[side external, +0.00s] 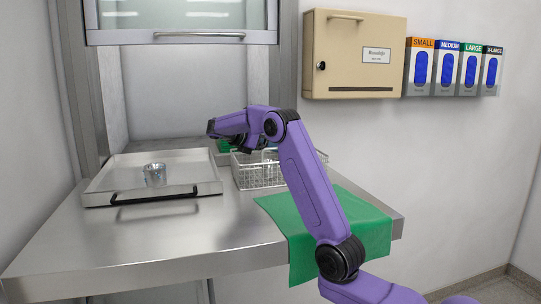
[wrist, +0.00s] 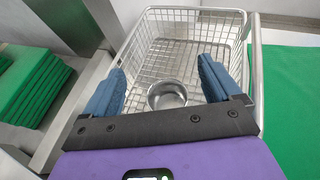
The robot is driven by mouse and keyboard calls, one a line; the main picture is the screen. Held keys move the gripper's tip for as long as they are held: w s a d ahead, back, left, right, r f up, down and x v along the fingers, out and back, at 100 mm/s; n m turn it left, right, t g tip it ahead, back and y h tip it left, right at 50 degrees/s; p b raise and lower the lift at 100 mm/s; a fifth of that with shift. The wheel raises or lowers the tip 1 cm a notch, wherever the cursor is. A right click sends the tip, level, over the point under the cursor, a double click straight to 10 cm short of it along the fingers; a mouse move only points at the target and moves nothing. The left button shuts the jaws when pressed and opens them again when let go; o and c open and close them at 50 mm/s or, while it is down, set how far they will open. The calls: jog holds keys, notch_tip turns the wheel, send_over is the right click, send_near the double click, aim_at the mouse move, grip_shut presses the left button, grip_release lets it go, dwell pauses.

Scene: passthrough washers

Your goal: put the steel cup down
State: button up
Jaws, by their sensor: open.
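A steel cup (wrist: 167,95) is in the wire basket (wrist: 240,28), close to its near end. It looks upright, with its open mouth facing up. My gripper (wrist: 163,68) is open over the basket, and in the wrist view the cup shows between its two blue fingers. I see no finger closed on the cup. In the side view my gripper (side external: 240,143) is above the left part of the basket (side external: 262,176). The arm partly hides the basket there. A second steel cup (side external: 154,174) stands on the steel tray (side external: 105,187) at left.
A green cloth (side external: 365,225) covers the counter right of the basket and hangs over the front edge. Stacked green cloths (wrist: 30,85) lie left of the basket in the wrist view. The tray has a black front handle (side external: 165,198). Bare counter (side external: 190,230) lies in front.

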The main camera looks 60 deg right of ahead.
jog(key=shift+r, duration=2.2)
